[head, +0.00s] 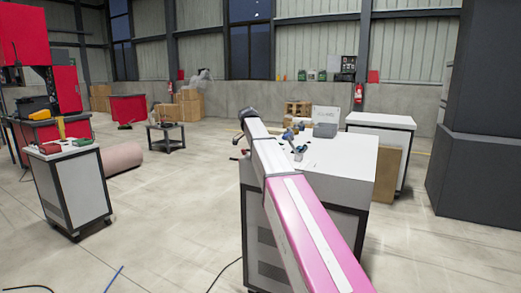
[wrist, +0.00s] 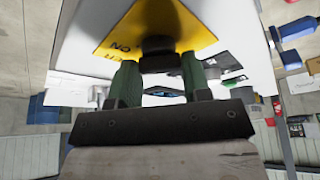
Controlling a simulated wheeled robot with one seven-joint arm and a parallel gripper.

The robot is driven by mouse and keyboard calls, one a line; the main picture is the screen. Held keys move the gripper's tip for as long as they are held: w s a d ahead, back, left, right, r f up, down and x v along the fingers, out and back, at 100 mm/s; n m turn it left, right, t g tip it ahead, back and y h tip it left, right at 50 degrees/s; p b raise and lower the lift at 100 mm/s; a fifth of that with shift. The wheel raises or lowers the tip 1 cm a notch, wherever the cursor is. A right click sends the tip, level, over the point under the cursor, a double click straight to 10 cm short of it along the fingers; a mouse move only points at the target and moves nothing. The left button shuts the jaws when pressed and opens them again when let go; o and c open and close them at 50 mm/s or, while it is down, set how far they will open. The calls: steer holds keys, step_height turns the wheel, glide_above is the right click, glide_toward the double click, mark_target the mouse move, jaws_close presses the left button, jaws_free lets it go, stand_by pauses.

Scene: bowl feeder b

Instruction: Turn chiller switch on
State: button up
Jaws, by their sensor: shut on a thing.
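In the wrist view, a dark round switch knob (wrist: 160,46) stands on a yellow label plate (wrist: 117,36) fixed to a white panel (wrist: 80,20). The plate bears dark lettering that reads upside down, with "ON" legible. My gripper (wrist: 158,78) has its two green fingers on either side of the knob and is shut on it. The knob's pointer and exact setting cannot be made out. In the head view my arm reaches over the white cabinet (head: 335,163); the gripper and the switch are hidden there.
The cabinet top holds a grey box (head: 325,130) and small tools. A second white cabinet (head: 381,121) stands behind it. A tall dark cabinet (head: 480,150) is at right. A white cart (head: 70,185) stands at left. Floor between the cart and cabinet is mostly clear, with cables near the front.

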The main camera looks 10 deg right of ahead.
steer(key=shift+w+m+g, duration=0.1)
steer(key=shift+m+g, duration=0.2)
steer(key=shift+m, duration=0.6)
steer(key=o, duration=0.9)
steer(key=shift+o, duration=0.2)
steer(key=shift+r, duration=0.1)
steer(key=v, duration=1)
steer(key=shift+a+r, duration=0.2)
steer(key=shift+r, duration=0.15)
